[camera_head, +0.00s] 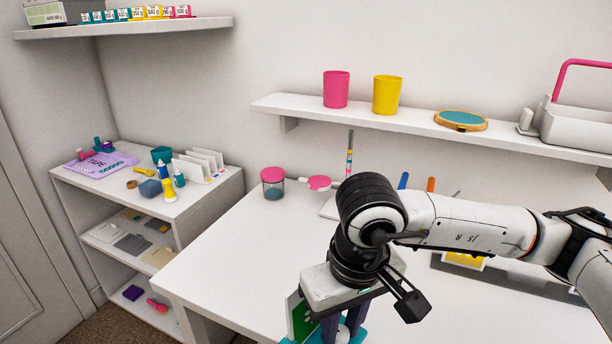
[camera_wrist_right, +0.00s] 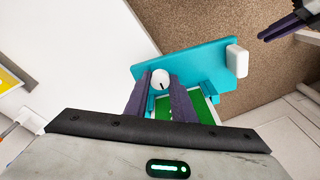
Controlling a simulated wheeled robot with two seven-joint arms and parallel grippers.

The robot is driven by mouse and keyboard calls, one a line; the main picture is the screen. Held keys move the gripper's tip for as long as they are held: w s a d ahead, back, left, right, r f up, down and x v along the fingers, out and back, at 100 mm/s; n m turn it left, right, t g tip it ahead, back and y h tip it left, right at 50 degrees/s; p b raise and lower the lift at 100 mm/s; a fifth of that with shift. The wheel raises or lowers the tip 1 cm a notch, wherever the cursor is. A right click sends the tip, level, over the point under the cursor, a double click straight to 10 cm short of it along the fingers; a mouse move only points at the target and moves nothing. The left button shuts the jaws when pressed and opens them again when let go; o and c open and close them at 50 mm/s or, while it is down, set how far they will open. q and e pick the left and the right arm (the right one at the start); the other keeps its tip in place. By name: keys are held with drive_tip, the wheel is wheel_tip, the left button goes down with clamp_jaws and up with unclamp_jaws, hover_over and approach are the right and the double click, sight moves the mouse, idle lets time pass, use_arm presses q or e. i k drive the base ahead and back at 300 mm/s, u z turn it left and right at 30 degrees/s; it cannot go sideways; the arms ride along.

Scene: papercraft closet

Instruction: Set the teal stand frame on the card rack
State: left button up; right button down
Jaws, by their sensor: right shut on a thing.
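The teal stand frame (camera_wrist_right: 195,62) has a green panel and white round parts. My right gripper (camera_wrist_right: 162,85) is shut on it, its dark fingers either side of a white knob. In the head view my right gripper (camera_head: 342,325) points down at the bottom edge, with the frame's green panel (camera_head: 301,318) beside it and teal parts partly cut off. A white rack with upright slats (camera_head: 203,162), which looks like the card rack, stands on the low shelf unit at the left, well away from the frame. My left gripper (camera_wrist_right: 286,27) shows at the top right of the wrist view; its opening is unclear.
The white desk (camera_head: 240,245) is mostly clear at its left. A pink-lidded jar (camera_head: 273,184) stands at its back. The shelf unit's top also holds a purple tape box (camera_head: 100,164), a yellow bottle (camera_head: 168,190) and small bottles near the rack. A wall shelf (camera_head: 365,118) overhangs the desk.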

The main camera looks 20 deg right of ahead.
sight(293, 107)
drive_tip(key=k, duration=0.5)
drive_tip(key=u, duration=0.65)
drive_tip(key=i, duration=1.25)
drive_tip(key=z, duration=0.85)
